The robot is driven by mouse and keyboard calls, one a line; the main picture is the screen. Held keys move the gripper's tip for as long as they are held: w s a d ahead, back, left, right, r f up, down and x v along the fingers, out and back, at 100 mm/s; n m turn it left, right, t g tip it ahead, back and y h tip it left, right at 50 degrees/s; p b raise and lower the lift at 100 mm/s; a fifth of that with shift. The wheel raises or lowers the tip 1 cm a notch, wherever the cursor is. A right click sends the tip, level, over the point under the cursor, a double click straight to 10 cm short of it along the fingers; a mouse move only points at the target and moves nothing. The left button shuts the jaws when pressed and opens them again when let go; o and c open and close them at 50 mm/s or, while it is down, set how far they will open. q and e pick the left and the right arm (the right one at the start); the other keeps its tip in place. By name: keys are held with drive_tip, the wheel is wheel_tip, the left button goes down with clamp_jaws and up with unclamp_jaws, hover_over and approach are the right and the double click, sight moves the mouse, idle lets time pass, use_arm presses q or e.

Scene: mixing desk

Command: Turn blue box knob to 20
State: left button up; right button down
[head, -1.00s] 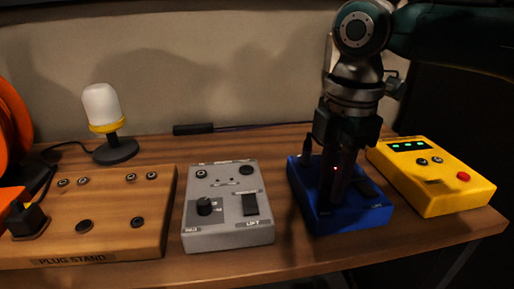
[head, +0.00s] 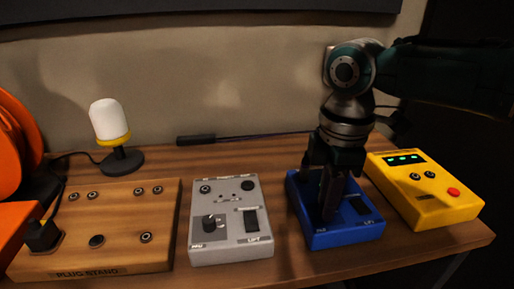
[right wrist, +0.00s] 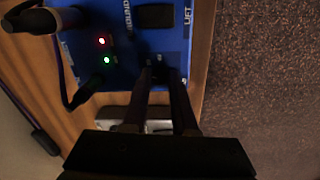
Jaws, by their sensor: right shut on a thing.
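The blue box (head: 345,236) sits on the wooden desk between a grey box and a yellow box. My right gripper (head: 328,212) reaches down onto its top from above and hides the knob in the head view. In the right wrist view the blue box (right wrist: 130,55) shows a red and a green light, a black switch (right wrist: 155,17) and a LIFT label. There the two dark fingers (right wrist: 162,78) are close together over the box, shut on the knob, which is mostly hidden in shadow. The dial marks cannot be read. My left gripper is not in view.
The grey box (head: 232,250) with its own knob (head: 211,224) stands left of the blue box. The yellow box (head: 440,208) is close on the right. A wooden plug stand (head: 120,235) and a lamp (head: 110,122) are farther left. A black plug (right wrist: 40,19) and cable are beside the fingers.

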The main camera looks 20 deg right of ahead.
drive_tip(key=m+p, duration=0.2)
drive_tip(key=m, duration=0.1)
drive_tip(key=shift+a+r+m, duration=0.1)
drive_tip(key=shift+r+m, duration=0.05)
drive_tip(key=shift+m, duration=0.15)
drive_tip(key=shift+m+p, duration=0.45)
drive_tip(key=shift+m, duration=0.15)
drive_tip(key=c, duration=0.7)
unclamp_jaws()
wheel_tip(320, 180, up, 10)
drive_tip(key=p, duration=0.2)
drive_tip(key=shift+s+a, duration=0.15)
